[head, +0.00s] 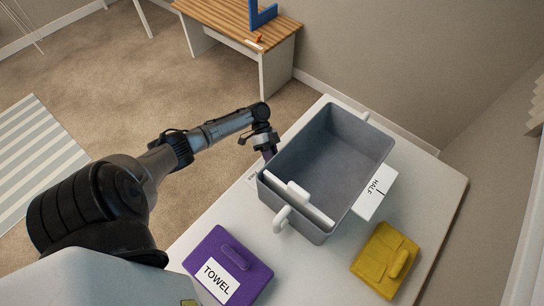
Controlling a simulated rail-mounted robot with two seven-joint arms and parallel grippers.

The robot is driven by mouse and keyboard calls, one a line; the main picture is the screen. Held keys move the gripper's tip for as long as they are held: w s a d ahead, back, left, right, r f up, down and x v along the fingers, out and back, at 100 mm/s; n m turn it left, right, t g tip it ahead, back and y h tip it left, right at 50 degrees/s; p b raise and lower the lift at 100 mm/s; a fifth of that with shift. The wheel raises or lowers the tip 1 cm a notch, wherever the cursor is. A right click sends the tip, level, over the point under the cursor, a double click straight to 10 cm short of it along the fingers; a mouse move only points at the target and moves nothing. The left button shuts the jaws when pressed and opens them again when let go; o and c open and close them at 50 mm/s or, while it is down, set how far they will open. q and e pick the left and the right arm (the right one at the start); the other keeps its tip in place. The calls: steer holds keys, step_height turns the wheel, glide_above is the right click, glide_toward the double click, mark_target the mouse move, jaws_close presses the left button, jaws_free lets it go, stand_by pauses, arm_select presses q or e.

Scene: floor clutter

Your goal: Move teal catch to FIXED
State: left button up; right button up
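I see no teal catch and no label reading FIXED in the head view. A grey open bin (318,140) with white handles stands on a white table. A white crosspiece with a raised grip (297,196) lies across its near end. A white label reading HALF (373,190) sits beside the bin's right side. Another small white label (252,173) by the bin's left side is mostly hidden. My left gripper (268,153) points down beside the bin's left wall; its fingers are too small and dark to read. My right gripper is not in view.
A purple block labelled TOWEL (229,263) lies at the table's near left, and a yellow block with a handle (385,260) at its near right. The white table (310,270) is clear between them. A wooden desk (225,18) stands behind.

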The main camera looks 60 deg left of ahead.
arm_select(q)
steer(key=o, duration=0.4)
steer(key=shift+o, duration=0.2)
steer(key=b+v, duration=0.2)
steer(key=v, duration=1.1)
steer(key=shift+a+r, duration=0.25)
steer(key=shift+a, duration=0.05)
